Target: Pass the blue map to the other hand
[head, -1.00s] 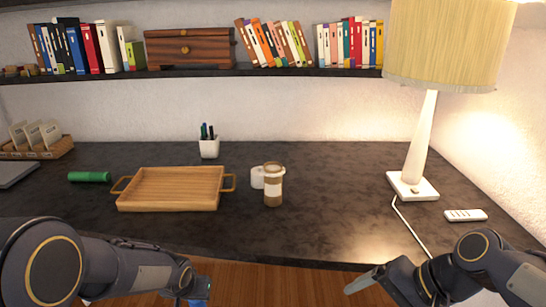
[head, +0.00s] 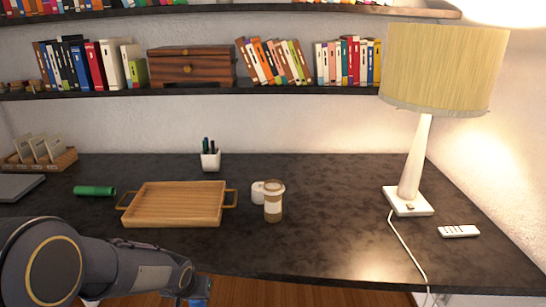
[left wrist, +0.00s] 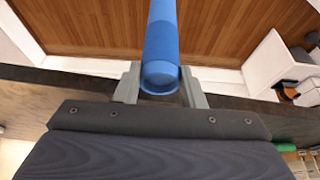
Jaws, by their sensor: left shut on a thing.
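The blue map (left wrist: 161,42) is a rolled blue tube. In the left wrist view it stands between the two grey fingers of my left gripper (left wrist: 160,84), which is shut on it near one end. The tube runs up out of the picture, so its far end is hidden. In the head view my left arm comes in at the lower left, and its hand end is at the bottom edge, where the fingers cannot be made out. My right gripper is not in either view now.
The dark desk (head: 330,235) holds a wooden tray (head: 175,204), a green roll (head: 95,190), a pen cup (head: 210,161), a coffee cup (head: 273,202), a lamp (head: 410,175) and a remote (head: 458,231). The desk's front right is clear.

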